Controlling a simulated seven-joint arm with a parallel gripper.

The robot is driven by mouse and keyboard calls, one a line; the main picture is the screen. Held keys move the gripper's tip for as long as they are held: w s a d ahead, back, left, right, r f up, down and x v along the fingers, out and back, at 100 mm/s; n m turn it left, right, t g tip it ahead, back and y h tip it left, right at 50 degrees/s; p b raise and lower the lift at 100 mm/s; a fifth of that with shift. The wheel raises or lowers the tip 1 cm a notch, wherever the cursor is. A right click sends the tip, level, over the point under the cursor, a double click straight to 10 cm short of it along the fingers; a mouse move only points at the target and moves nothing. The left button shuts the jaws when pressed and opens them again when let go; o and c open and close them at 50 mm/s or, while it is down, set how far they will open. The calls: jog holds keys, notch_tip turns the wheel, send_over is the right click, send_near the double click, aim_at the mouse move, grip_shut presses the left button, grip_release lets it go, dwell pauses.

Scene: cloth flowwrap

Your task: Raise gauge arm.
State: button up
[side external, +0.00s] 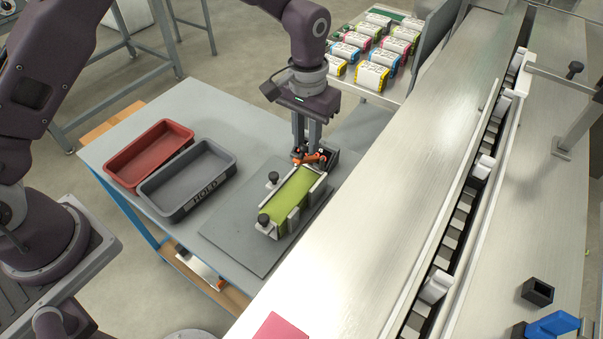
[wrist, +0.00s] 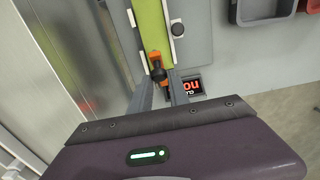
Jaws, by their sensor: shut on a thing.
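The gauge arm is an orange lever at the far end of the gauge fixture (side external: 294,208). My gripper (side external: 307,157) is shut on the orange gauge arm (side external: 317,158), pointing down from above. In the wrist view the gauge arm (wrist: 157,66) sits between my two fingertips. A green wrapped pack (side external: 291,196) lies in the fixture between white side guides, and it also shows in the wrist view (wrist: 153,27). A small dark display with glowing orange characters (wrist: 188,84) stands beside the gauge arm; its text is only partly readable.
A red tray (side external: 181,131) and a grey tray marked HOLD (side external: 174,208) stand left of the fixture. A steel conveyor (side external: 385,190) runs along the right. Several coloured packs (side external: 371,76) lie on a rack behind. A grey mat (side external: 226,242) under the fixture has bare room.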

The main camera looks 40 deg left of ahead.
jog(key=shift+w+r, duration=0.25)
jog(key=shift+w, duration=0.55)
jog(key=shift+w+r, duration=0.2)
jog(key=shift+w, duration=0.55)
jog(key=shift+c, duration=0.2)
jog(key=shift+w, duration=0.85)
grip_shut()
jog(key=shift+w+f, duration=0.1)
jog(key=shift+w, duration=0.75)
jog(key=shift+c, duration=0.6)
grip_release()
jog(key=o, duration=0.8)
jog(key=shift+o, duration=0.2)
jog(key=shift+r, duration=3)
